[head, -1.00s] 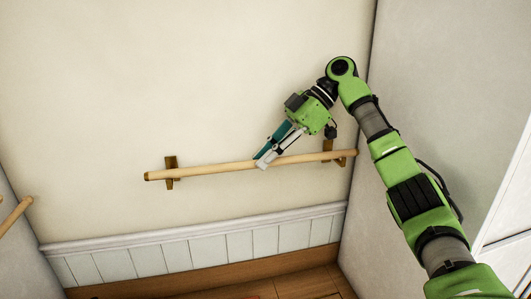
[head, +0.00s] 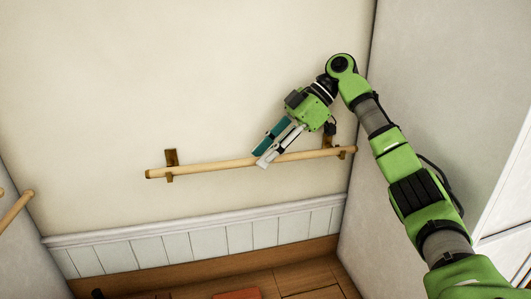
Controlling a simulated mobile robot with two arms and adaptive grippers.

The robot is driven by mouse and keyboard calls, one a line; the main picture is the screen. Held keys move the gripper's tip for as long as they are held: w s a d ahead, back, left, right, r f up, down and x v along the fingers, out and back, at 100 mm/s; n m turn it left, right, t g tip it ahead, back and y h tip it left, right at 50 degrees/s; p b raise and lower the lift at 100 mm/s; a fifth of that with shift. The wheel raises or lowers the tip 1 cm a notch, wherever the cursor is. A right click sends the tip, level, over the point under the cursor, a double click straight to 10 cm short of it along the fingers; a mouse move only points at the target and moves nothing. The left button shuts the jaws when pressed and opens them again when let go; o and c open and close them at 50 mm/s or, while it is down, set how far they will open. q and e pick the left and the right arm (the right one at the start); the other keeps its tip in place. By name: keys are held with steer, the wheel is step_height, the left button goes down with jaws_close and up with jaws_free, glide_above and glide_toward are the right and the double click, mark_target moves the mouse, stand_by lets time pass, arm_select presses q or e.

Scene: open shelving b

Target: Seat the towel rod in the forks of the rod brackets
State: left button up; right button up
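The towel rod (head: 215,165) is a long pale wooden bar, nearly level along the back wall. It lies across the left rod bracket (head: 171,156) and the right rod bracket (head: 341,155), both brown, with its ends just past them. How deep it sits in the forks is too small to tell. My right gripper (head: 261,160) is at the rod's middle, fingers apart. The teal finger is just above the rod and the pale finger crosses in front of it. My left gripper is not in view.
A side wall (head: 440,90) stands close on the right, beside my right arm. Another wooden bar (head: 16,210) shows at the left edge. White panelling (head: 205,243) runs below the rod. A reddish object (head: 237,294) is at the bottom edge. The wall above the rod is clear.

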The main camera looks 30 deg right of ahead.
steer(key=shift+d+r, duration=0.35)
steer(key=b+v, duration=0.1)
steer(key=v, duration=0.4)
steer(key=shift+r, duration=0.2)
steer(key=shift+s+d+r, duration=0.25)
steer(key=shift+d+r, duration=0.2)
steer(key=shift+d, duration=0.05)
steer(key=shift+f, duration=0.1)
